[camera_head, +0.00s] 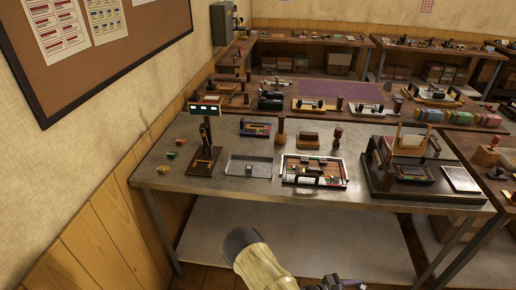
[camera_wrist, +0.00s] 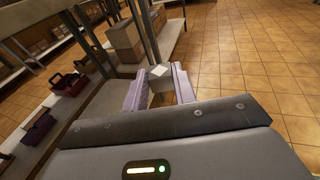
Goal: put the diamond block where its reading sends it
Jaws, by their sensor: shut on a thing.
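My gripper (camera_wrist: 159,88) shows in the wrist view with its two pale purple fingers shut on a small grey block (camera_wrist: 159,84). A white diamond shape shows on the block's upper face. The block is held clear of the table, out over the floor. In the head view, only a bit of my gripper (camera_head: 345,285) shows at the bottom edge, in front of the metal table (camera_head: 390,204). The block cannot be made out there.
On the table are a shallow grey tray (camera_head: 237,170), a white-rimmed compartment tray (camera_head: 344,184) holding small pieces, and a dark press-like machine (camera_head: 377,176) at right. Small coloured pieces (camera_head: 180,141) lie at left. A lower shelf (camera_head: 290,236) is beneath. Tiled floor (camera_wrist: 255,70) is open.

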